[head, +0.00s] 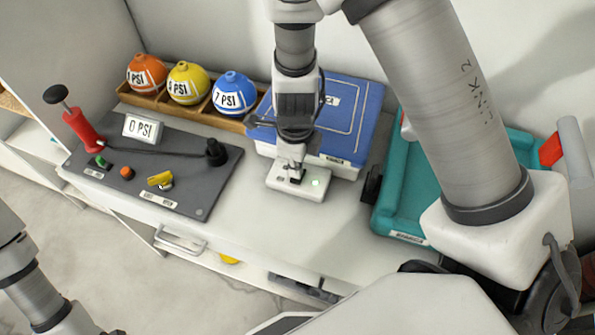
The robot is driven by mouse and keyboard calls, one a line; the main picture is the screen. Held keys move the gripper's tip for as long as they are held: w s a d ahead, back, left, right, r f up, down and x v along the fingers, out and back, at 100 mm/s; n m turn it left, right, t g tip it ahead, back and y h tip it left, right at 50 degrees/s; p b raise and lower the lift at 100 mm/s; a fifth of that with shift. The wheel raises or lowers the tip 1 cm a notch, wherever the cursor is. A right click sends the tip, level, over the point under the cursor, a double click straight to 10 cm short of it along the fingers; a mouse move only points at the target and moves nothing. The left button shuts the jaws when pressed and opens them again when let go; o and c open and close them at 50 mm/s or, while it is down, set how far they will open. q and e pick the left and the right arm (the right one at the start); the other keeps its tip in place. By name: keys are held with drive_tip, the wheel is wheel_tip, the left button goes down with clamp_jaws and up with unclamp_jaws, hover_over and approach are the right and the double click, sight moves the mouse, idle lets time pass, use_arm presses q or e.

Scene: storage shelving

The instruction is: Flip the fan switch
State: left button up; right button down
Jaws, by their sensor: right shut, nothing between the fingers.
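A small white switch box (312,190) with a dark rocker slot and a lit green light stands on the white counter, in front of a blue case. I take it to be the fan switch; no fan label is readable on it. My right gripper (294,174) points down over this box, shut and empty, with its tips at or just above the dark slot. I cannot tell whether they touch it. The tips partly hide the rocker, so its position is unclear. Part of my left arm shows at the lower left; its gripper is out of view.
The blue case (352,115) is close behind the gripper. At left are a grey panel (190,199) with knobs, a red pump (82,131) and a wooden rack with orange, yellow and blue balls (234,94). A teal tray (398,222) stands right. Counter between is clear.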

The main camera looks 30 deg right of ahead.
drive_tip(key=shift+f+b, duration=0.85)
drive_tip(key=shift+f, duration=0.35)
idle(0.9)
wheel_tip(320, 180, up, 7)
drive_tip(key=p, duration=0.8)
drive_tip(key=shift+r, duration=0.15)
drive_tip(key=shift+f, duration=0.2)
